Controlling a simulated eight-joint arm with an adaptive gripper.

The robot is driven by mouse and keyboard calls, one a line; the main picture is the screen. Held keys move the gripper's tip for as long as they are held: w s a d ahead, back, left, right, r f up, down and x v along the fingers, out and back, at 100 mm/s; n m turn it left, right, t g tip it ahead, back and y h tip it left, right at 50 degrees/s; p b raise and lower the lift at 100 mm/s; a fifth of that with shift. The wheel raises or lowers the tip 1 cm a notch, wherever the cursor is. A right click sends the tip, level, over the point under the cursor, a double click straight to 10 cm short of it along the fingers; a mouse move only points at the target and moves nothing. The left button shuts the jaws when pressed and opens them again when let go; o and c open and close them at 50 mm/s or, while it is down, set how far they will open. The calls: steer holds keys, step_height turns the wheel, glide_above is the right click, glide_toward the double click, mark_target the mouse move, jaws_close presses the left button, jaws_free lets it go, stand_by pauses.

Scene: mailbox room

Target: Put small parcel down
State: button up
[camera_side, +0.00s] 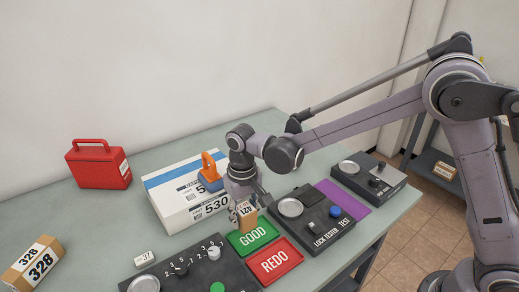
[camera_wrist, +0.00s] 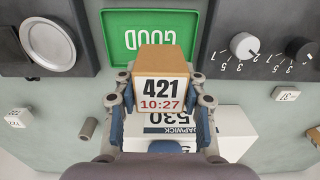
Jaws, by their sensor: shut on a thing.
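The small parcel, a brown cardboard box (camera_wrist: 160,66) with a white label reading 421 and 10:27, is between the fingers of my gripper (camera_wrist: 160,110). In the side view the parcel (camera_side: 247,216) is upright at the back edge of the green GOOD tray (camera_side: 252,238). My gripper (camera_side: 243,203) comes down over it from above and is shut on it. In the wrist view the parcel overlaps the near edge of the GOOD tray (camera_wrist: 150,18). I cannot tell whether its underside touches anything.
A red REDO tray (camera_side: 275,263) adjoins the GOOD tray. A knob panel (camera_side: 190,270) stands left, a lock tester (camera_side: 315,225) right. A large white parcel (camera_side: 180,205) with an orange-handled item (camera_side: 210,172) is behind. A 328 parcel (camera_side: 35,262) and red case (camera_side: 98,165) are farther left.

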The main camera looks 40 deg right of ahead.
mark_target(245, 224)
steer(key=shift+f, duration=2.05)
steer(key=shift+f, duration=0.1)
steer(key=o, duration=1.2)
